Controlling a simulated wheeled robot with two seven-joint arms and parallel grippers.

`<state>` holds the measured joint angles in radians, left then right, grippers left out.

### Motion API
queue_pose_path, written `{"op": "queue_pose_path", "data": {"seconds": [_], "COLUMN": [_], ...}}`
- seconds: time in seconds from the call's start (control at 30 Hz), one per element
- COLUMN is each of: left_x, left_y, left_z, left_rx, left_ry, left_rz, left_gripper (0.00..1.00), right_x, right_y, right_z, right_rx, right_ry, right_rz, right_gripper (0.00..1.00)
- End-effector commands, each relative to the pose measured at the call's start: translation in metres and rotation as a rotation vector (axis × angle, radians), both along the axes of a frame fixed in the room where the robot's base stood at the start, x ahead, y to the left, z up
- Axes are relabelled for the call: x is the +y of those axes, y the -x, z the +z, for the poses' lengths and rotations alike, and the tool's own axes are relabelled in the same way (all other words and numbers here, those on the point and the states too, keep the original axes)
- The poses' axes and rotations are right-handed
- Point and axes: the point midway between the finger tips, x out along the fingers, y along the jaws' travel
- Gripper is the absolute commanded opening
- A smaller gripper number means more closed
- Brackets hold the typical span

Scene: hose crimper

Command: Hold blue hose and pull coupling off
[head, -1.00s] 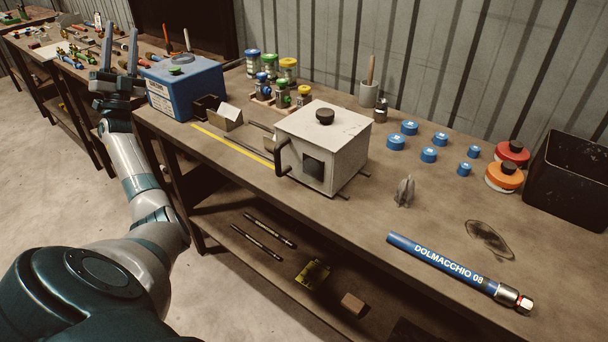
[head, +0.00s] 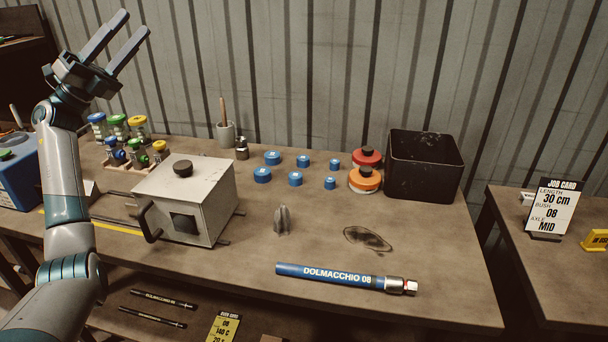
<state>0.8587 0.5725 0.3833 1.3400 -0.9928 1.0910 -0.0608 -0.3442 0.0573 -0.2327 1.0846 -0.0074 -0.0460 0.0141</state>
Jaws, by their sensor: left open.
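The blue hose (head: 320,273), printed "DOLMACCHIO 08", lies flat on the workbench (head: 250,273) near its front edge. The metal coupling (head: 398,285) sits on the hose's right end and has a small red mark near its tip. My left gripper (head: 127,30) is raised at the upper left, well away from the hose, with its two fingers apart and nothing between them. My right gripper is not in view.
A light grey box with a handle (head: 205,190) stands left of the hose. A grey finned piece (head: 282,220), several blue caps (head: 262,175), red (head: 367,157) and orange (head: 365,180) round containers and a black bin (head: 458,165) stand behind. A job card (head: 552,212) stands on the right-hand table.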

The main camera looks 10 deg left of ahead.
Motion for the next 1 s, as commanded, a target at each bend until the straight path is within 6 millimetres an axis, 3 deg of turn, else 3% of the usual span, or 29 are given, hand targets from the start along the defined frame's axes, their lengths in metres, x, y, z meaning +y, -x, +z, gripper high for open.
{"op": "queue_pose_path", "data": {"seconds": [0.03,0.27,0.57,0.8,1.0], "left_x": [-0.025,-0.137,-0.284,-0.390,-0.455], "left_y": [-0.004,-0.016,-0.006,0.020,0.047], "left_z": [0.005,0.013,-0.001,-0.037,-0.081], "left_rx": [-0.004,-0.018,-0.056,-0.102,-0.146], "left_ry": [-0.046,-0.266,-0.596,-0.901,-1.163], "left_rz": [-0.026,-0.146,-0.305,-0.429,-0.521], "left_gripper": [0.41,0.41,0.41,0.41,0.41], "right_x": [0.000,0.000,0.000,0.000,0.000], "right_y": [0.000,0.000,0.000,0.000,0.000], "right_z": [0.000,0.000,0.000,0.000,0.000], "right_rx": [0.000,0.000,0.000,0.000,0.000], "right_ry": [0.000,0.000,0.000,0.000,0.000], "right_rz": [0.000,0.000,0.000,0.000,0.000], "right_gripper": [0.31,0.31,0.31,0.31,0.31]}}
